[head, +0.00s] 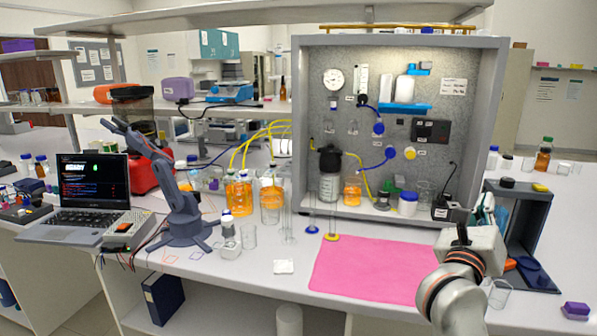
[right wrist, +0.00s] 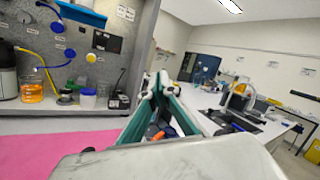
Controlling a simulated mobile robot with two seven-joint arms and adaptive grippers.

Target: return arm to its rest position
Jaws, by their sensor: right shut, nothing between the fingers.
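My right gripper (head: 460,222) is shut and empty. In the head view it is raised at the right of the bench, in front of a dark open-sided stand, and points away from the camera. My right arm comes up from the bottom edge beside the pink mat (head: 370,271). In the right wrist view the pale gripper body fills the bottom, and the gripper (right wrist: 154,92) points past the rig's right edge. My left gripper is not in view.
A grey membrane rig (head: 300,150) with bottles and tubing stands behind the mat. The dark stand (head: 537,235) and a clear beaker (head: 499,294) are close to my right arm. A small blue-grey bench arm (head: 182,205) and a laptop (head: 93,185) stand left. The mat is clear.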

